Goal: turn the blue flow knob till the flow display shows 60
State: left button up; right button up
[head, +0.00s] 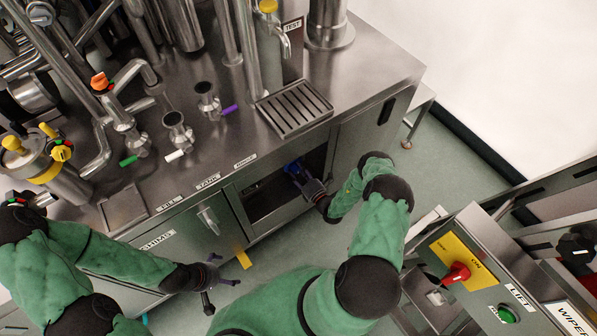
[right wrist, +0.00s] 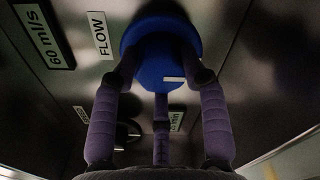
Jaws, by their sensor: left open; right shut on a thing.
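The round blue flow knob (right wrist: 155,45) is in the right wrist view, with a white mark on its face. My right gripper (right wrist: 160,75) is shut on it, with purple fingers around its rim. A white label (right wrist: 101,36) beside it reads FLOW. The dark flow display (right wrist: 43,35) at the upper left reads 60 ml/s. My left gripper (head: 215,284) is open and empty in front of the cabinet.
The steel cabinet (head: 385,65) carries pipes, taps and a drip grate (head: 293,107). A cabinet door handle (head: 208,220) is left of the bay (head: 262,195). A LIFT control box (head: 480,275) with a red switch (head: 456,272) stands at the lower right.

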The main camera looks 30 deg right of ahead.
jog(key=shift+w+d+r, duration=0.25)
jog(key=shift+d+r, duration=0.05)
jog(key=shift+d, duration=0.25)
jog(key=o, duration=1)
jog(key=shift+o, duration=0.5)
jog(key=shift+s+a+f, duration=0.1)
jog(key=shift+a+f, duration=0.05)
jog(key=shift+f, duration=0.05)
jog(key=shift+a, duration=0.1)
jog(key=shift+s, duration=0.1)
jog(key=s+d, duration=0.1)
jog(key=s, duration=1)
jog(key=shift+s, duration=0.4)
